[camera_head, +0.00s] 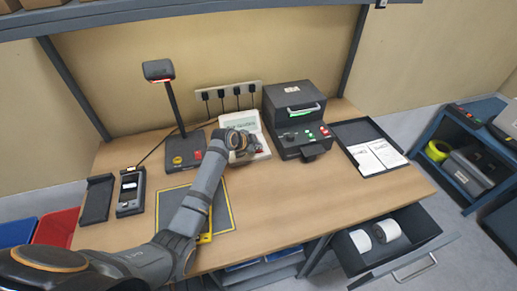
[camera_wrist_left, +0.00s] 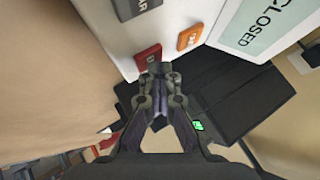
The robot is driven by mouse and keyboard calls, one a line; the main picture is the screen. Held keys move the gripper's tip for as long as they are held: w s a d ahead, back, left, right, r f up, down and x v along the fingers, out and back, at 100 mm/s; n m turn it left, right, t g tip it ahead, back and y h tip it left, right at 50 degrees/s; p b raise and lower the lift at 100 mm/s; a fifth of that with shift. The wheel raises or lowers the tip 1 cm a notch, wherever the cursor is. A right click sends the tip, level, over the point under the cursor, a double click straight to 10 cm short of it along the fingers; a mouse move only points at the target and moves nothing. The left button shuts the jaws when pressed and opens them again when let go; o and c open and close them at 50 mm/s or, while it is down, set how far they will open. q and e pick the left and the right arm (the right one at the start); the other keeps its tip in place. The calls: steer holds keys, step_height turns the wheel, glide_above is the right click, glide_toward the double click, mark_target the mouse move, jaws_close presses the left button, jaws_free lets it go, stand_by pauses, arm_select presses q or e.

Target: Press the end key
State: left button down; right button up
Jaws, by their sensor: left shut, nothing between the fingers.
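A white device with a pale green display (camera_head: 241,121) stands at the back middle of the bench. In the left wrist view its display (camera_wrist_left: 268,22) reads "CLOSED". Below it are an orange key (camera_wrist_left: 190,37), a red key (camera_wrist_left: 147,56) and a dark key (camera_wrist_left: 133,7). My left gripper (camera_head: 241,151) is over the front of the device. In the left wrist view its shut, empty fingertips (camera_wrist_left: 160,69) are at the red key's lower right edge. The red key's lettering is too small to read; I cannot tell whether the tips touch it. My right gripper is out of view.
A black machine (camera_head: 298,118) with green lights stands right of the device, and a scanner stand (camera_head: 184,150) stands left. A black tray (camera_head: 352,132) holds papers. An open drawer (camera_head: 405,252) juts out at the front right. The bench's front right is clear.

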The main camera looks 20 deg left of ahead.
arm_select(q)
steer(key=shift+r+p, duration=0.35)
steer(key=shift+r, duration=0.25)
step_height(320, 180, up, 5)
steer(key=p, duration=0.5)
steer(key=shift+r, duration=0.1)
stand_by(0.5)
